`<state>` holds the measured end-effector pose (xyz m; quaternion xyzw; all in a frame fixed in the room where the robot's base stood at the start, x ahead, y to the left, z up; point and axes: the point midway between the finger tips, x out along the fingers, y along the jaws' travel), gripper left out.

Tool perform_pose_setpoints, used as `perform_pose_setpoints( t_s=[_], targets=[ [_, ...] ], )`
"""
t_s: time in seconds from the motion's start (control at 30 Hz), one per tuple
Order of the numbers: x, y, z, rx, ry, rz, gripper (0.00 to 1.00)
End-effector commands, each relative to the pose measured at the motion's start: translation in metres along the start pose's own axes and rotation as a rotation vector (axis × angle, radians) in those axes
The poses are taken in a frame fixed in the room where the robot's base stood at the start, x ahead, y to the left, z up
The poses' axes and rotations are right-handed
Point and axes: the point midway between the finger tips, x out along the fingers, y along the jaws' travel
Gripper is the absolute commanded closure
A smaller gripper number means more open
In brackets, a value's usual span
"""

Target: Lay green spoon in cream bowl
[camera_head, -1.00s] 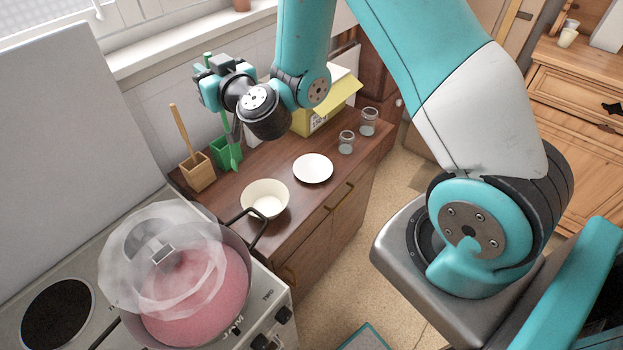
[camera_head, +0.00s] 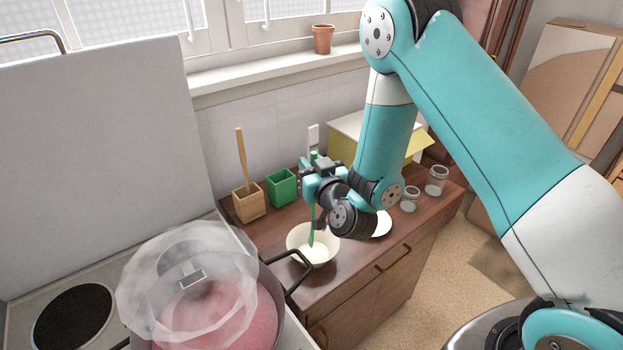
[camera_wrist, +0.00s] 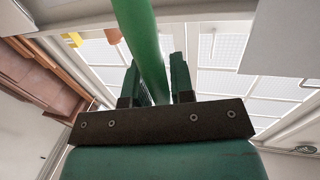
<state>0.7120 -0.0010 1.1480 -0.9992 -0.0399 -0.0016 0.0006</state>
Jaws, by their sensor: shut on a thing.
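The cream bowl (camera_head: 304,256) stands on the brown dresser top, near its front left. My gripper (camera_head: 314,180) is above the bowl's back edge, shut on the green spoon (camera_head: 312,238). The spoon hangs upright with its lower end over or inside the bowl; I cannot tell whether it touches the bottom. In the wrist view the green spoon handle (camera_wrist: 143,40) runs between the two fingers of my gripper (camera_wrist: 157,75). My wrist hides part of the spoon and the dresser behind it.
A wooden holder (camera_head: 249,203) with a wooden utensil and a green holder (camera_head: 282,188) stand behind left. A white plate (camera_head: 381,224) is right of the bowl, partly hidden. Glass jars (camera_head: 437,181) stand right. A pot (camera_head: 225,318) with a clear lid is on the stove, its handle near the bowl.

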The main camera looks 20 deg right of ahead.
Motion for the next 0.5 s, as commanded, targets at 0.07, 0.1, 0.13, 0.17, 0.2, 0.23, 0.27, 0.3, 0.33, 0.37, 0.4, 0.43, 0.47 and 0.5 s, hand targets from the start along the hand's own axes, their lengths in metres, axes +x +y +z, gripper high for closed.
perform_pose_setpoints(
  t_s=[0.07,0.1,0.13,0.17,0.2,0.23,0.27,0.3,0.33,0.37,0.4,0.43,0.47,0.5],
  targets=[
    [0.000,0.000,0.014,-0.001,-0.005,0.000,1.00],
    [0.000,0.000,0.019,-0.002,-0.004,0.000,1.00],
    [0.000,0.000,0.023,-0.001,-0.005,0.000,1.00],
    [0.000,0.000,0.026,-0.002,-0.004,0.000,1.00],
    [0.000,0.000,0.028,-0.002,-0.003,0.000,1.00],
    [0.000,0.000,0.029,-0.001,-0.002,0.000,1.00],
    [0.000,0.000,0.029,0.000,-0.001,0.000,1.00],
    [0.000,0.000,0.029,0.000,-0.001,0.000,1.00],
    [0.000,0.000,0.029,0.000,0.000,0.000,1.00],
    [0.000,0.000,0.029,0.000,-0.001,0.000,1.00],
    [0.000,0.000,0.029,0.000,-0.001,0.000,1.00],
    [0.000,0.000,0.029,0.000,-0.001,0.000,1.00],
    [0.000,0.000,0.029,0.000,-0.001,0.000,1.00],
    [0.000,0.000,0.031,0.000,-0.001,0.000,1.00]
  ],
)
